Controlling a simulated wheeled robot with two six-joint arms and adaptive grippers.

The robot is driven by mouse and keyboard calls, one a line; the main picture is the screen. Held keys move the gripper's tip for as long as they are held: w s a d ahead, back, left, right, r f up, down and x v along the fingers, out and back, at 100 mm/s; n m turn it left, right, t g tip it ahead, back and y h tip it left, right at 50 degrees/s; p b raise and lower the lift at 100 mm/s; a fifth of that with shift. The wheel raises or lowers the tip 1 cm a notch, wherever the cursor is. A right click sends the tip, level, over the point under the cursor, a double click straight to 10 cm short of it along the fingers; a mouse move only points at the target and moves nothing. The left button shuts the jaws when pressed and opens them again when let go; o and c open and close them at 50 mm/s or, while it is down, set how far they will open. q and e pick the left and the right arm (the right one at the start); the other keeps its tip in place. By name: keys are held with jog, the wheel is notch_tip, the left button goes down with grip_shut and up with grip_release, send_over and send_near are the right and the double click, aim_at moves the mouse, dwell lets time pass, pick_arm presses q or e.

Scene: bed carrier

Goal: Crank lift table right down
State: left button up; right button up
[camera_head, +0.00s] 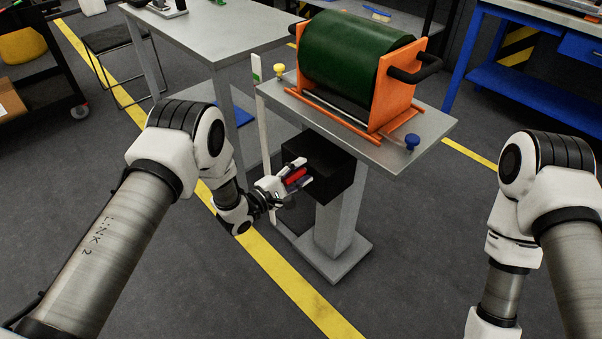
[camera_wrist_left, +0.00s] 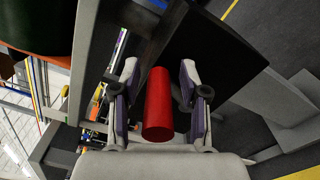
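The lift table (camera_head: 438,128) has a grey top on a grey column (camera_head: 342,225), with a black box (camera_head: 335,160) under the top. A red crank handle (camera_head: 294,176) is beside the box's left side; it also shows as a red cylinder in the left wrist view (camera_wrist_left: 158,108). My left gripper (camera_head: 302,172) is at the handle, with one finger on each side. In the left wrist view its fingers (camera_wrist_left: 159,70) are apart, with gaps between them and the handle. The crank's arm is hidden. My right arm shows at the right, but its gripper is out of frame.
A green drum in an orange frame (camera_head: 395,95) stands on the lift table. A yellow knob (camera_head: 279,70) and a blue knob (camera_head: 412,141) are on the top. A grey table (camera_head: 215,45) is behind left, a blue bench (camera_head: 540,95) behind right. The front floor is clear.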

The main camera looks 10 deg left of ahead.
pick_arm(q)
jog(key=shift+f, duration=0.1)
jog(key=shift+s, duration=0.1)
jog(key=v, duration=1.2)
